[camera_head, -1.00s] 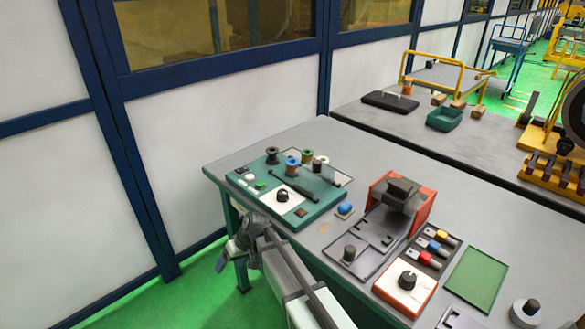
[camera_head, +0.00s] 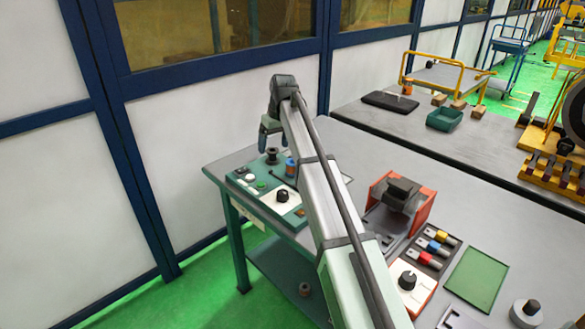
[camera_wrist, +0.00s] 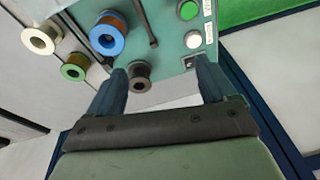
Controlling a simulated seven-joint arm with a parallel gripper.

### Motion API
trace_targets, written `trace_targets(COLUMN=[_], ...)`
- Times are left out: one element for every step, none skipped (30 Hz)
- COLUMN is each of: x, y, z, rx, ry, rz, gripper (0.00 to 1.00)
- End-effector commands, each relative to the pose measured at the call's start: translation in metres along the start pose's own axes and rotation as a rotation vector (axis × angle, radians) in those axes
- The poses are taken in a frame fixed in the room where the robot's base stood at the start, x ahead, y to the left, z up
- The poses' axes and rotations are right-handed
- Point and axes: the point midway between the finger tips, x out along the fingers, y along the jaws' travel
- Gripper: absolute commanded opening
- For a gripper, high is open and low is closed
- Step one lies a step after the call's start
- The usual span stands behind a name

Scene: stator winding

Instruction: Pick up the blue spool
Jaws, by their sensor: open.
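The blue spool (camera_head: 291,168) stands on the teal winding panel at the far left end of the table, partly hidden behind my arm. In the wrist view the blue spool (camera_wrist: 107,37) is seen from above, with copper-coloured winding at its hub, beyond my fingers and to the left. My gripper (camera_head: 270,136) is above the back of the panel. In the wrist view my gripper (camera_wrist: 160,82) is open and empty, its two fingers apart. A dark spool (camera_wrist: 140,76) shows between the fingers, below them; I cannot tell the exact height gap.
A green spool (camera_wrist: 75,67) and a white-grey spool (camera_wrist: 40,40) stand left of the blue one. A black rod (camera_wrist: 146,22) lies beside it. Buttons (camera_wrist: 190,24) are at the right. A red bracket (camera_head: 403,198) stands farther along the table.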

Motion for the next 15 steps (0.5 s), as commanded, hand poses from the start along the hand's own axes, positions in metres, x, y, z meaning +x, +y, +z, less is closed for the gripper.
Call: trace_targets(x=[-0.016, -0.022, -0.029, -0.034, -0.037, -0.041, -0.043, -0.043, -0.043, -0.042, -0.04, -0.036, -0.033, -0.03, -0.024], y=[0.022, 0.031, 0.041, 0.047, 0.052, 0.057, 0.059, 0.061, 0.062, 0.063, 0.063, 0.063, 0.063, 0.063, 0.064], z=[0.003, 0.006, 0.01, 0.012, 0.014, 0.017, 0.018, 0.019, 0.02, 0.02, 0.021, 0.021, 0.021, 0.022, 0.022], rx=[0.012, 0.017, 0.023, 0.028, 0.031, 0.034, 0.035, 0.036, 0.037, 0.037, 0.037, 0.037, 0.037, 0.037, 0.037], ry=[-0.018, -0.028, -0.042, -0.048, -0.055, -0.063, -0.066, -0.069, -0.071, -0.072, -0.073, -0.073, -0.073, -0.074, -0.074], rz=[0.024, 0.036, 0.048, 0.056, 0.063, 0.069, 0.073, 0.075, 0.077, 0.077, 0.077, 0.077, 0.077, 0.076, 0.076], gripper=[0.84, 0.84, 0.84, 0.84, 0.84, 0.84, 0.84, 0.84, 0.84, 0.84, 0.84, 0.84, 0.84, 0.84, 0.84])
